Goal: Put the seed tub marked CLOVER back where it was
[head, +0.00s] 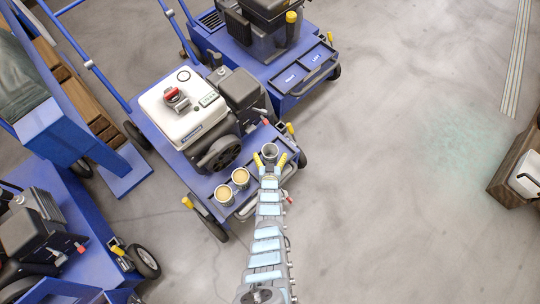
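My gripper (270,159) is at the far end of my arm, over the front deck of the middle blue machine. Its two yellow fingers are spread in a V, and the gap between their tips looks wider than the tub there. A grey tub (269,150) with a dark, empty-looking inside stands between or just beyond the fingertips; contact is not visible. Two tubs with tan contents, one nearer the front (224,196) and one beside it (240,178), stand upright to the left on the same deck. No CLOVER marking can be read on any tub.
The middle blue machine (207,183) carries a white-topped engine (182,107) close behind the tubs. Another blue machine (290,88) with a labelled tray stands behind it. More blue equipment (75,215) is at left. A wooden-sided box (512,172) is at far right. The floor between is clear.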

